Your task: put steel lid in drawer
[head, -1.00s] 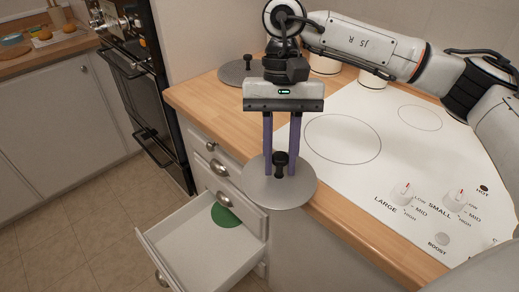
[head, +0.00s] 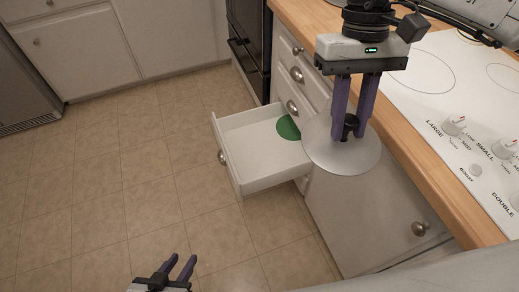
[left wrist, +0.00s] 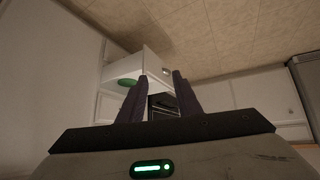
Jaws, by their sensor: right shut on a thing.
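The steel lid (head: 336,158) is a round grey disc with a black knob (head: 350,124). My right gripper (head: 353,132) is shut on the knob and holds the lid in the air, in front of the counter edge and overlapping the right side of the open drawer in the head view. The white drawer (head: 236,165) is pulled out; a green round thing (head: 288,127) lies inside it, partly hidden by the lid. My left gripper (head: 180,268) is open and empty, low over the floor; the left wrist view also shows its spread fingers (left wrist: 160,95) and the drawer (left wrist: 150,68).
The wooden counter edge (head: 420,165) and white cooktop (head: 440,75) with knobs lie to the right. A closed cabinet door (head: 375,215) is below the counter. A dark oven (head: 246,50) stands behind the drawer. The tiled floor (head: 140,160) to the left is clear.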

